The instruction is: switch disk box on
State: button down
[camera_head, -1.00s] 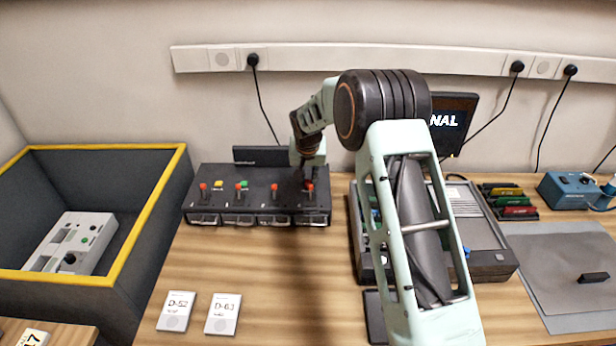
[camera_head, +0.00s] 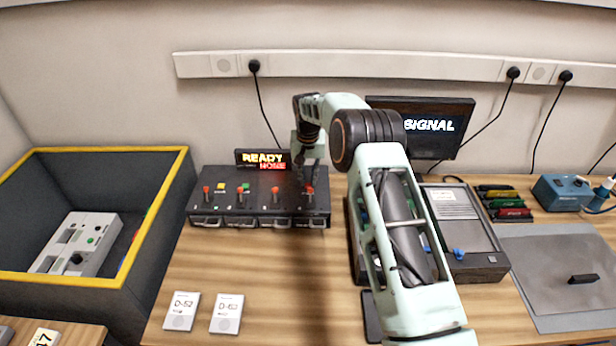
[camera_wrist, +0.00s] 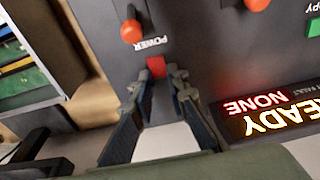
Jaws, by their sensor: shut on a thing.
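The disk box (camera_head: 257,212) is a black unit on the wooden bench, with several red-knobbed levers on top and drive bays along its front. Its display (camera_head: 263,160) is lit and reads READY and NONE; it also shows in the wrist view (camera_wrist: 275,112). My gripper (camera_head: 308,183) is over the box's right end, pointing down. In the wrist view my gripper (camera_wrist: 159,78) has its fingertips at the red power switch (camera_wrist: 156,67), beside the POWER label, and is shut on it. The fingers partly hide the switch. An orange-red lever knob (camera_wrist: 131,31) is close by.
A yellow-rimmed dark bin (camera_head: 150,232) at left holds a grey device (camera_head: 78,243). Two white cards (camera_head: 227,313) lie in front of the box. A grey-topped unit (camera_head: 462,225) and a monitor (camera_head: 440,125) are at right. Bench in front of the box is mostly clear.

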aim_at(308, 187)
jog(key=c, duration=1.9)
grip_release()
jog(key=r, duration=0.4)
jog(key=s+r, duration=0.1)
jog(key=r, duration=0.7)
jog(key=shift+s, duration=0.3)
